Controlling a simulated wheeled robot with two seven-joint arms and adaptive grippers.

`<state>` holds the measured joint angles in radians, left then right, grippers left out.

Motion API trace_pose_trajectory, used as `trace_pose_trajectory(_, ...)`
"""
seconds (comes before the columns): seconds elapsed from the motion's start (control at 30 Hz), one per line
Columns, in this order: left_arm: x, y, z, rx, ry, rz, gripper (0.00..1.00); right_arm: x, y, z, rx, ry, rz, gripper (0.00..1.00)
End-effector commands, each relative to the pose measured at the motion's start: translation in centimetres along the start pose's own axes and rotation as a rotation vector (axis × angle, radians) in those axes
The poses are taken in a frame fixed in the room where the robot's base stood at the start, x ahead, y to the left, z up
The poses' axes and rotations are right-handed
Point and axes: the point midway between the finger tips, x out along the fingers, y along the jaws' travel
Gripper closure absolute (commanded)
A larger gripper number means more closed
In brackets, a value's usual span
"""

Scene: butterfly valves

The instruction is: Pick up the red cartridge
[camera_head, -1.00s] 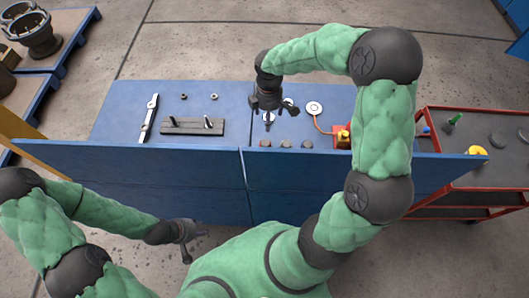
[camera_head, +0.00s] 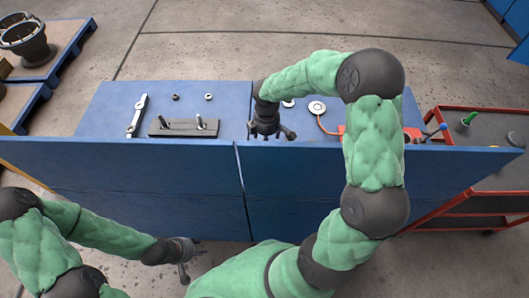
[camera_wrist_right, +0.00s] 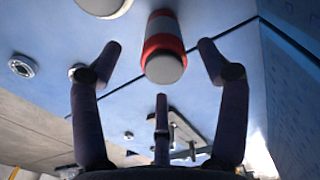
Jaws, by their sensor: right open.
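The red cartridge (camera_wrist_right: 165,48) shows in the right wrist view as a cylinder with red bands, a pale middle and a grey end facing the camera. My right gripper (camera_wrist_right: 161,62) is open, with a finger on each side of the cartridge and a third finger below it in the picture. Gaps show between these fingers and the cartridge. In the head view my right gripper (camera_head: 269,135) is over the blue table near its front panel and hides the cartridge. My left gripper (camera_head: 190,264) hangs in front of the panel, empty, its fingers apart.
The blue table (camera_head: 225,118) carries a silver bar (camera_head: 137,116), a dark block with pegs (camera_head: 184,127), small nuts (camera_head: 209,97) and a white disc (camera_head: 317,107) with an orange cable. Its raised front panel (camera_head: 120,165) is an edge. A red cart (camera_head: 480,130) stands at the right.

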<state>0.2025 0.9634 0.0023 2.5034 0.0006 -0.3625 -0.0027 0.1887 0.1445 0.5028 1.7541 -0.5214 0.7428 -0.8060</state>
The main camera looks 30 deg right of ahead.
Motion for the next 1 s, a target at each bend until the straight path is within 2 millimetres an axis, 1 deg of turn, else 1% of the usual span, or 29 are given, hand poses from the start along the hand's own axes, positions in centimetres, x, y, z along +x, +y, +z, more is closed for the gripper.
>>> trace_pose_trajectory(0.03,0.1,-0.1,0.0,0.0,0.0,0.0,0.6,0.8,0.0,0.1,0.0,-0.002,-0.002,0.25)
trace_pose_trajectory(0.1,0.2,-0.1,0.0,0.0,0.0,0.0,0.6,1.4,0.0,0.0,-0.001,-0.001,-0.001,0.25)
trace_pose_trajectory(0.37,0.3,-0.1,0.0,0.0,0.0,0.0,0.6,2.7,-0.1,-0.2,0.0,0.0,-0.001,0.25)
trace_pose_trajectory(0.6,0.8,-0.3,0.0,0.0,0.0,0.0,0.6,6.0,-0.2,-0.6,-0.001,-0.001,-0.002,0.25)
trace_pose_trajectory(0.7,0.9,-0.3,0.0,0.0,0.0,0.0,0.6,7.0,-0.1,-0.6,0.0,0.0,-0.001,0.25)
trace_pose_trajectory(0.93,0.8,-0.3,0.0,0.0,0.0,0.0,0.6,7.1,-0.1,-0.6,0.0,0.001,0.001,0.25)
trace_pose_trajectory(0.97,0.8,-0.3,0.0,0.0,0.0,0.0,0.6,7.1,-0.1,-0.6,0.0,0.001,0.001,0.3)
trace_pose_trajectory(1.0,0.8,-0.3,0.0,0.0,0.0,0.0,0.6,7.1,-0.1,-0.6,0.0,0.001,0.001,0.42)
